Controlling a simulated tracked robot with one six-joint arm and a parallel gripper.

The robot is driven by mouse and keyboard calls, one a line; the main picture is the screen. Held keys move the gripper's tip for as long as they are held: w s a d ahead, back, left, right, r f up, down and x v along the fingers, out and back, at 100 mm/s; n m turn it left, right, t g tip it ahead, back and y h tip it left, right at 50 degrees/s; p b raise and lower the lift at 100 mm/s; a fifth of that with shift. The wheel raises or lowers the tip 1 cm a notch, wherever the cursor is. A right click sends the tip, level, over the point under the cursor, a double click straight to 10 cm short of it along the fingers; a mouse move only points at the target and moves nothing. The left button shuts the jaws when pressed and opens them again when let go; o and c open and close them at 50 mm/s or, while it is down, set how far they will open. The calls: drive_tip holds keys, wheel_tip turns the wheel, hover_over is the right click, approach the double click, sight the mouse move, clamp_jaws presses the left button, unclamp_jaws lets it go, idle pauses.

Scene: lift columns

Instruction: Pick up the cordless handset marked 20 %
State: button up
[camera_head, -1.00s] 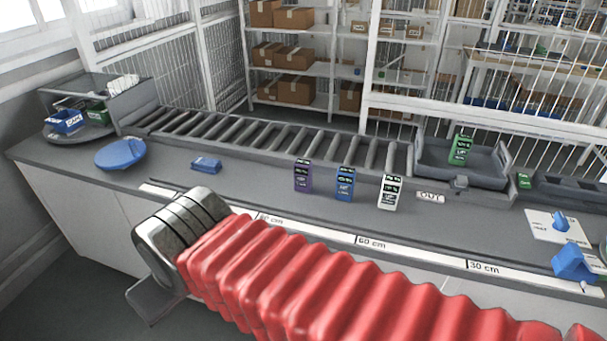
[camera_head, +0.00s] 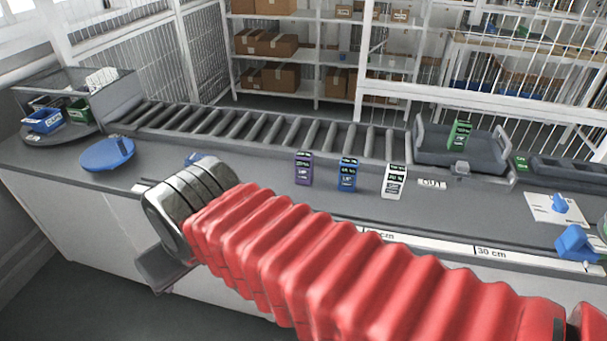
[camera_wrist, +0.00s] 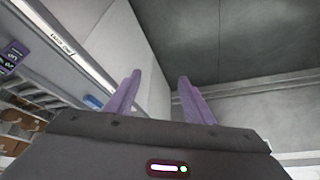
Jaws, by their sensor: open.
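Three handsets stand upright in a row on the grey counter (camera_head: 250,190) in the head view: a purple one (camera_head: 303,168), a blue one (camera_head: 347,174) and a white one (camera_head: 394,181). A green handset (camera_head: 459,135) stands in the grey tray (camera_head: 431,157) at the right. Their display figures are too small to read surely, so I cannot tell which shows 20 %. My gripper (camera_wrist: 158,78) is open and empty in the wrist view, its two purple fingers spread. It is away from the handsets; the purple handset (camera_wrist: 12,56) shows at that view's left edge.
A roller conveyor (camera_head: 260,128) runs behind the handsets. A blue disc (camera_head: 107,154) lies at the left, beside a turntable with bins (camera_head: 44,121). An "OUT" label (camera_head: 432,184) is before the tray. A blue part (camera_head: 574,242) is at the right.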

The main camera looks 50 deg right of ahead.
drive_tip(key=shift+o, duration=0.3)
drive_tip(key=w+d+r+m+g, duration=0.1)
drive_tip(key=w+d+r+m, duration=0.3)
drive_tip(key=w+d+m, duration=0.3)
drive_tip(key=d+m, duration=0.1)
drive_tip(key=d, duration=0.1)
drive_tip(key=shift+w+d, duration=0.3)
drive_tip(key=m+y, duration=0.2)
drive_tip(key=m, duration=2.1)
hover_over(307, 156)
drive_tip(key=s+d, duration=0.2)
drive_tip(key=s, duration=0.2)
wheel_tip(307, 156, down, 5)
drive_tip(key=shift+f+g, duration=0.1)
drive_tip(key=shift+g, duration=0.2)
drive_tip(key=x, duration=0.8)
drive_tip(key=shift+w+f, duration=0.1)
drive_tip(key=shift+w, duration=0.05)
drive_tip(key=shift+f, duration=0.1)
drive_tip(key=shift+f, duration=0.1)
